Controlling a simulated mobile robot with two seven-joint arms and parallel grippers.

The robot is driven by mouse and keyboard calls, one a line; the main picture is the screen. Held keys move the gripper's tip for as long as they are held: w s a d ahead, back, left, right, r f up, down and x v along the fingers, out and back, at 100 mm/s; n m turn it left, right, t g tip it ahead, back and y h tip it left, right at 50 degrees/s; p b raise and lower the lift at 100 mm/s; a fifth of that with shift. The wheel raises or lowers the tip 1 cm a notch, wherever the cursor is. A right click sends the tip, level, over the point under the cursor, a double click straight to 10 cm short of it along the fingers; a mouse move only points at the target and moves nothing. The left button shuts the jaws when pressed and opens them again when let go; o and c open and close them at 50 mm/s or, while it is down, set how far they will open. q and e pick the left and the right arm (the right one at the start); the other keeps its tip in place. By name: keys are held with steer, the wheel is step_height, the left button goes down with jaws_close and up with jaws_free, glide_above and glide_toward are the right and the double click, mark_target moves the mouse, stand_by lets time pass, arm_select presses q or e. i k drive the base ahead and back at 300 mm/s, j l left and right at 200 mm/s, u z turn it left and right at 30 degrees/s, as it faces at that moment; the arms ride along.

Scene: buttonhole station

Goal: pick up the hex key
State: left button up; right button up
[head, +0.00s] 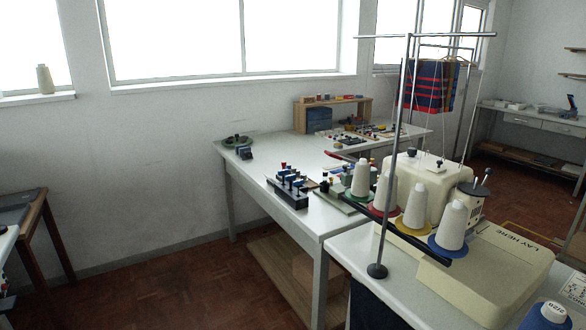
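I cannot make out a hex key for certain in the head view. A dark stand (288,197) with several upright blue- and red-topped pieces sits at the left front edge of the white table (257,160). Many small tools and parts (365,134) lie near the table's back, too small to tell apart. Neither of my grippers shows in this view.
A cream sewing machine (420,185) with several white thread cones (453,223) on a metal stand fills the right front and hides part of the table. A wooden shelf box (312,103) stands at the back.

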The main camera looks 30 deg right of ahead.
mark_target(281, 172)
steer(key=i, duration=1.2)
steer(key=i+z, duration=0.2)
steer(key=z, duration=0.25)
steer(key=i+j+z, duration=0.1)
steer(key=i+z, duration=0.15)
steer(key=z, duration=0.75)
